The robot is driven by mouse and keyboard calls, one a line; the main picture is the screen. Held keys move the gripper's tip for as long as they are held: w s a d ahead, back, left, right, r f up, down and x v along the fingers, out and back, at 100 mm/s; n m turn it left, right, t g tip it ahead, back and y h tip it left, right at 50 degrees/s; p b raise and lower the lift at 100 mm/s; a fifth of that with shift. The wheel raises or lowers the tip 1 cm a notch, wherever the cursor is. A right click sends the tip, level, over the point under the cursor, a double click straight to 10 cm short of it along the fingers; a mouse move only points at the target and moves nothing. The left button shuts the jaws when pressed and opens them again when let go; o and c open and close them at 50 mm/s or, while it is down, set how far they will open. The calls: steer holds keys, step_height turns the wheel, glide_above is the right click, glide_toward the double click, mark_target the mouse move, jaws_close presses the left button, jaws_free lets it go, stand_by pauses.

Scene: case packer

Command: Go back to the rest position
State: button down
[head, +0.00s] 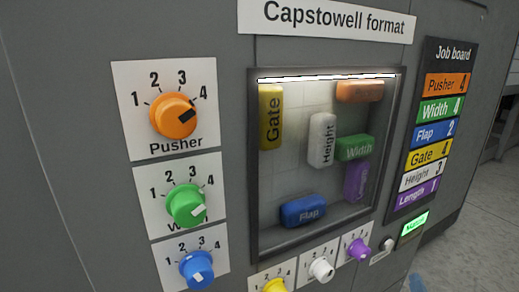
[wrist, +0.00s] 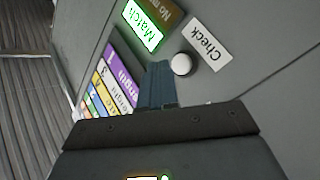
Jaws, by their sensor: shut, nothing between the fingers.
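My gripper (wrist: 159,75) shows in the wrist view, its slim blue-grey fingers shut together and empty. The fingertips lie just left of the round white check button (wrist: 181,64) in that view; a small gap shows between them in the picture. The green "Match" lamp (wrist: 142,25) is lit above the fingers, and the lamp also glows in the head view (head: 413,225). The check button shows in the head view (head: 388,243) too. My gripper cannot be seen in the head view.
The grey panel carries the orange pusher knob (head: 173,115), green width knob (head: 186,204), blue flap knob (head: 196,270) and several more knobs below a lit window (head: 284,178) with coloured blocks. The job board (head: 440,125) is at the right. Open floor (head: 481,215) lies beyond the panel's right edge.

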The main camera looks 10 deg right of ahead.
steer(key=s+a+y, duration=0.1)
steer(key=s+a, duration=0.4)
steer(key=s, duration=0.3)
steer(key=s+a+m+y, duration=0.1)
steer(key=s+a+y, duration=0.1)
steer(key=s+a, duration=0.45)
steer(key=s+a+y, duration=0.1)
steer(key=s+a, duration=0.2)
steer(key=s, duration=0.6)
steer(key=s+a+r+m+g+y, duration=0.1)
steer(key=s+a+r, duration=0.3)
steer(key=s+r, duration=0.3)
steer(key=s+a+r+m+g+y, duration=0.1)
steer(key=s+a+r+m+y, duration=0.1)
steer(key=s+a+r, duration=0.2)
steer(key=s+r, duration=0.3)
steer(key=s, duration=0.4)
steer(key=shift+a+m+y, duration=0.3)
steer(key=shift+a, duration=0.1)
